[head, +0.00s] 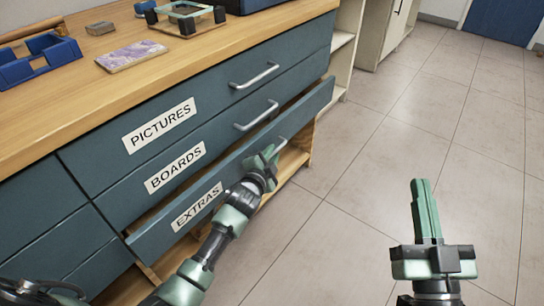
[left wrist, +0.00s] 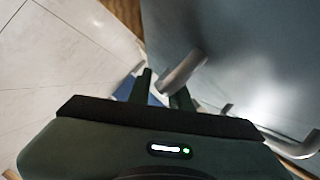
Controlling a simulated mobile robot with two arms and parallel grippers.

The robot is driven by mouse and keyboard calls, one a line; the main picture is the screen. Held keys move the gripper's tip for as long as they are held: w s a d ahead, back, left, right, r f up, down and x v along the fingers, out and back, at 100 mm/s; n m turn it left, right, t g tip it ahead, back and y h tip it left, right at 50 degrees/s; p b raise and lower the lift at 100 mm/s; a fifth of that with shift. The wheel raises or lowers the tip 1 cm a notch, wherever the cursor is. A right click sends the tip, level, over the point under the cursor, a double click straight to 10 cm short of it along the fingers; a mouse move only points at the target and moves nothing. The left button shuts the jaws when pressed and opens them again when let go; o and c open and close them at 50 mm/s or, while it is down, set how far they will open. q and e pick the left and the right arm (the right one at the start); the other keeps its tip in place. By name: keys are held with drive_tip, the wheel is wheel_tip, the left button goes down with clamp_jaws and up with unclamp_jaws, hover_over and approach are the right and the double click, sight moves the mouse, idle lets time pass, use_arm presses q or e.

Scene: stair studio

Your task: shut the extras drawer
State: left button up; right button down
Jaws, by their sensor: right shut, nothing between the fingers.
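The extras drawer (head: 157,234) is the lowest of the labelled drawers, with a white EXTRAS label (head: 197,206). It stands partly out, its front forward of the drawers above. My left gripper (head: 267,156) is at its front, by the handle (head: 284,136). In the left wrist view a metal handle (left wrist: 184,70) reaches toward the gap between the fingers of my left gripper (left wrist: 160,90); the fingers stand apart, and I cannot tell whether they touch it. My right gripper (head: 422,184) is shut and empty, above the floor at right.
The PICTURES drawer (head: 100,151) and BOARDS drawer (head: 118,193) above are shut. The wooden worktop (head: 75,97) holds a blue tray (head: 38,60), a purple patterned board (head: 131,55) and a frame-like fixture (head: 186,17). The tiled floor (head: 340,200) at right is clear.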

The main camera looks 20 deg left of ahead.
use_arm(q)
drive_tip(key=shift+w, duration=0.2)
clamp_jaws()
drive_tip(key=shift+f, duration=0.1)
idle(1.3)
